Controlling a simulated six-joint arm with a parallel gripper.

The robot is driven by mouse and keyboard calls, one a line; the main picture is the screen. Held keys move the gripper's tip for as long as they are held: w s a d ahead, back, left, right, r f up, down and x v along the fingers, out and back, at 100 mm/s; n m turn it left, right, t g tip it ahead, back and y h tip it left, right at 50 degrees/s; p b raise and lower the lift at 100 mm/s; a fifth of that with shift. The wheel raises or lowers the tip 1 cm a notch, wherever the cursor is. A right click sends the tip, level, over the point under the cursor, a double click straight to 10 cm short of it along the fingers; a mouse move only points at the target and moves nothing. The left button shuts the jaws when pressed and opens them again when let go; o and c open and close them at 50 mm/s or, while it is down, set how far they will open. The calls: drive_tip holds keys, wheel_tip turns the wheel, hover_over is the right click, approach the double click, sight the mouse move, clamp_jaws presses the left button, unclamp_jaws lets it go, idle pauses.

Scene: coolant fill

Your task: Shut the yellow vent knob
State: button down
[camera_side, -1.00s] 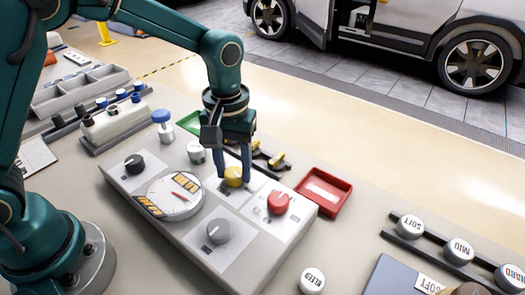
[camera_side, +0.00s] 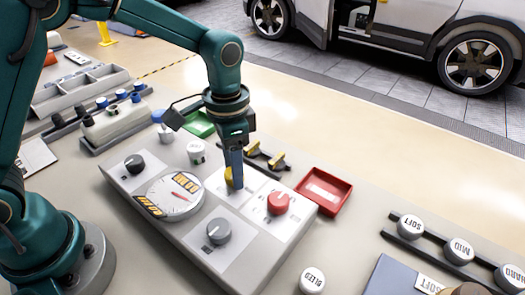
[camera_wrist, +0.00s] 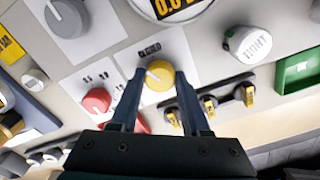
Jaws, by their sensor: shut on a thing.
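The yellow vent knob (camera_side: 229,177) sits on the grey panel (camera_side: 185,237), mostly hidden behind my gripper in the side view. My gripper (camera_side: 234,184) points down at it, with its fingers on either side of the knob. In the wrist view the yellow knob (camera_wrist: 159,75) shows between the two fingertips of my gripper (camera_wrist: 158,74), and the jaws are shut on it. A label, which seems to read "CLOSED", is printed beside the knob.
A red knob (camera_side: 278,202), a grey knob (camera_side: 218,231), a black knob (camera_side: 134,163) and a round gauge (camera_side: 176,196) share the panel. A red tray (camera_side: 324,191) and yellow-handled valves (camera_side: 275,163) lie close behind.

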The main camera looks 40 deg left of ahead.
drive_tip(key=m, duration=0.5)
drive_tip(key=shift+r, duration=0.1)
idle(0.4)
drive_tip(key=shift+c, duration=1.9)
unclamp_jaws()
drive_tip(key=shift+r, duration=2.55)
